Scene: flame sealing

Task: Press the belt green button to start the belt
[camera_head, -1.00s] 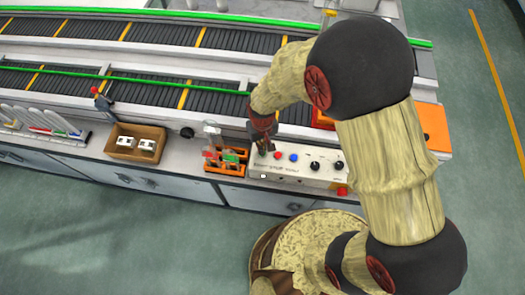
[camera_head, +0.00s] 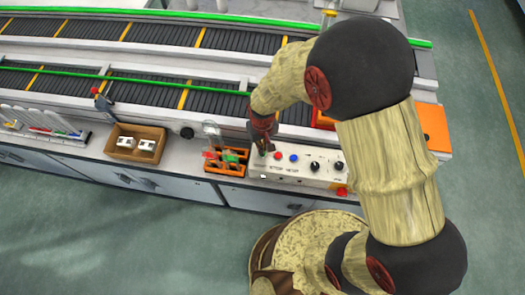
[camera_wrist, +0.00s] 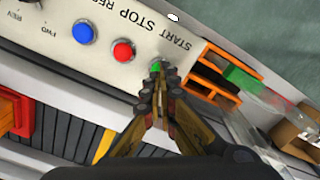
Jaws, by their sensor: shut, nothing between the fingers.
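The green button (camera_wrist: 157,67) shows in the wrist view beside the word START, partly covered by my fingertips. My gripper (camera_wrist: 158,82) is shut and empty, with its tips at the near edge of the green button; I cannot tell whether they touch it. In the head view my gripper (camera_head: 264,149) is over the left end of the white control panel (camera_head: 312,176) and hides the green button. The red button (camera_wrist: 123,51) and blue button (camera_wrist: 84,32) sit in a row with the green one.
Black knobs (camera_head: 315,166) and a red emergency button (camera_head: 341,191) are on the panel's right. An orange rack (camera_head: 226,168) stands just left of the panel. A cardboard box (camera_head: 125,151) is farther left. The belt (camera_head: 150,93) runs behind.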

